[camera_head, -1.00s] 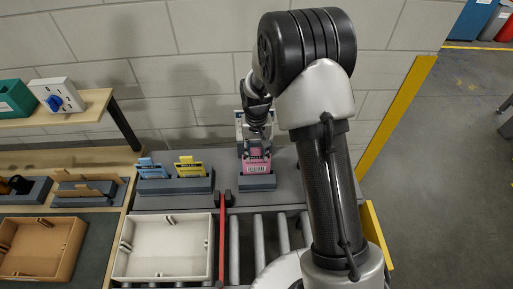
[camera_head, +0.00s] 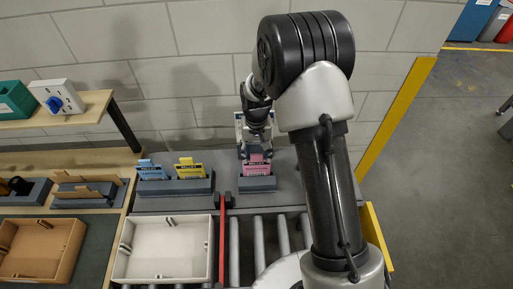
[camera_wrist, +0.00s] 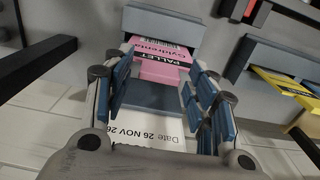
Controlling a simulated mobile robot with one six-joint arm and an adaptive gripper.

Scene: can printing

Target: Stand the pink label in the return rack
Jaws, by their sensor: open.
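The pink label (camera_head: 257,168) stands upright in the small grey return rack (camera_head: 258,186) on the grey bench, its lower edge hidden inside the slot. In the wrist view its pink face (camera_wrist: 158,68) with "PALLET" print and barcode shows in the rack (camera_wrist: 160,24). My gripper (camera_head: 255,146) is open just above and behind the label. In the wrist view its blue-padded fingers (camera_wrist: 160,88) are spread on either side of the label. A white printed surface with a date (camera_wrist: 160,135) shows between the fingers; I cannot tell whether it belongs to the label.
To the left, a wider grey rack (camera_head: 176,187) holds a blue label (camera_head: 152,171) and a yellow label (camera_head: 189,170). A red bar (camera_head: 222,240) stands beside the rollers (camera_head: 259,240). A white tray (camera_head: 165,249) sits at the front. The wall is close behind.

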